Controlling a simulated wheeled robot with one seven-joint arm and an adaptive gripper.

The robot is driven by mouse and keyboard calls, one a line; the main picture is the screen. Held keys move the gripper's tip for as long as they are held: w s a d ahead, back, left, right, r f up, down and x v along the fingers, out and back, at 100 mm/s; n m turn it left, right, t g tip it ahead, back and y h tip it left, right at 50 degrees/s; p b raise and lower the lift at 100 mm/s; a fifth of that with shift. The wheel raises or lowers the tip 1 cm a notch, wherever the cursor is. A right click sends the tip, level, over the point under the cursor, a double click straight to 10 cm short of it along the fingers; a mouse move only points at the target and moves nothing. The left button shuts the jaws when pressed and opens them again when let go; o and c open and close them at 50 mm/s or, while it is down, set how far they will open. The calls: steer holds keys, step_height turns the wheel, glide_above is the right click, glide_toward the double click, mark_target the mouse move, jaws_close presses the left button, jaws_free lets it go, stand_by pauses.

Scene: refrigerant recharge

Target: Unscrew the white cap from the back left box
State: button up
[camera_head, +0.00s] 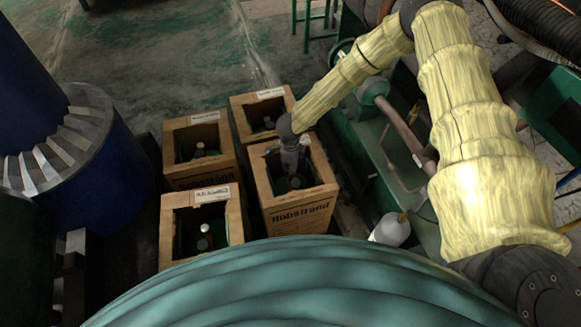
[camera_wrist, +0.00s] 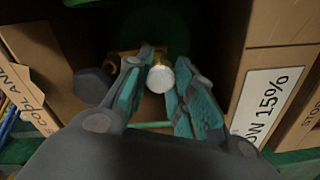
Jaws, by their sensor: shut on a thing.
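In the head view, the back left box (camera_head: 228,158) is open-topped brown cardboard with a dark canister inside, its top fitting (camera_head: 200,146) small and dim. My gripper (camera_head: 293,183) reaches down into a different box, the front right one (camera_head: 305,218). In the wrist view, my gripper (camera_wrist: 160,85) is shut on a round white cap (camera_wrist: 160,79), with a green-padded finger on each side of it. A brass valve (camera_wrist: 125,62) shows behind the cap. The canister below is mostly dark and hidden by the fingers.
A front left box (camera_head: 236,215) shows a pale cap on its canister; a back right box (camera_head: 243,118) stands behind. A blue drum (camera_head: 110,180) is at left, green machinery (camera_head: 375,180) and a white bottle (camera_head: 391,230) at right. Cardboard walls (camera_wrist: 278,22) lie close around my gripper.

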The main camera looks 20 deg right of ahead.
steer(key=shift+r+p, duration=0.7)
steer(key=shift+r, duration=0.35)
